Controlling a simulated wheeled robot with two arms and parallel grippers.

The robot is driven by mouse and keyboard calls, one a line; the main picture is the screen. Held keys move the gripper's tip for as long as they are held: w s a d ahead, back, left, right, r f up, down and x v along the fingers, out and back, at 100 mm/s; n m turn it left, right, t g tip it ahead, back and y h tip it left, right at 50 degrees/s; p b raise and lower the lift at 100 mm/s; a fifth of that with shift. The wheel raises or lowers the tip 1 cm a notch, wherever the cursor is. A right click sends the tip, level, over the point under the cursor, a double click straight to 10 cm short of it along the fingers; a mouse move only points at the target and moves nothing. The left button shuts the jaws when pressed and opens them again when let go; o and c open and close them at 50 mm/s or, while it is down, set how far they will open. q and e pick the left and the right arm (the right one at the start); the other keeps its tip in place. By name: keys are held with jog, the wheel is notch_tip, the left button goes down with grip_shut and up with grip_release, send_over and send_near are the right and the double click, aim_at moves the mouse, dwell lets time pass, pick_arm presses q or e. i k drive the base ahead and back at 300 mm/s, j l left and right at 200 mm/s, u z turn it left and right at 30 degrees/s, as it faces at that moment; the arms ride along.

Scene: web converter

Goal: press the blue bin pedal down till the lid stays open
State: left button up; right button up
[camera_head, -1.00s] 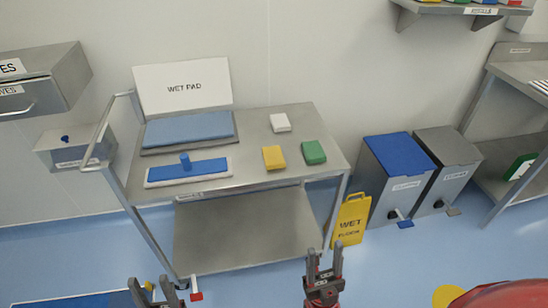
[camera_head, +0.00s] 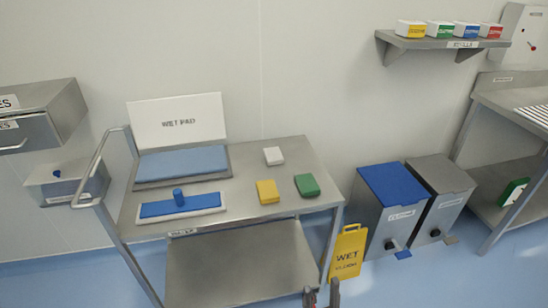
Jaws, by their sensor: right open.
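The bin with the blue lid (camera_head: 394,184) stands on the floor right of the cart, and its lid is shut. Its blue pedal (camera_head: 403,254) sticks out low at the front, near the floor, beside a dark round part. My right gripper (camera_head: 321,297) shows only by its fingertips at the bottom edge, open and empty. It is left of and nearer than the bin, well apart from the pedal. My left gripper is not in view.
A grey-lidded bin (camera_head: 440,175) stands against the blue one's right side. A yellow wet-floor sign (camera_head: 348,252) stands left of the blue bin, beside the steel cart (camera_head: 240,265). A steel bench (camera_head: 496,190) stands at right. Blue floor lies open in front of the bins.

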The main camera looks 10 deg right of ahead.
aim_at(402, 255)
jog(key=z, duration=1.45)
jog(key=i+l+u, duration=0.1)
jog(key=i+l, duration=0.25)
jog(key=i, duration=0.3)
jog(key=i+l, duration=0.4)
jog(key=i, duration=0.2)
jog(key=i+l+u, duration=0.15)
jog(key=i+l, duration=0.3)
jog(key=i, duration=0.2)
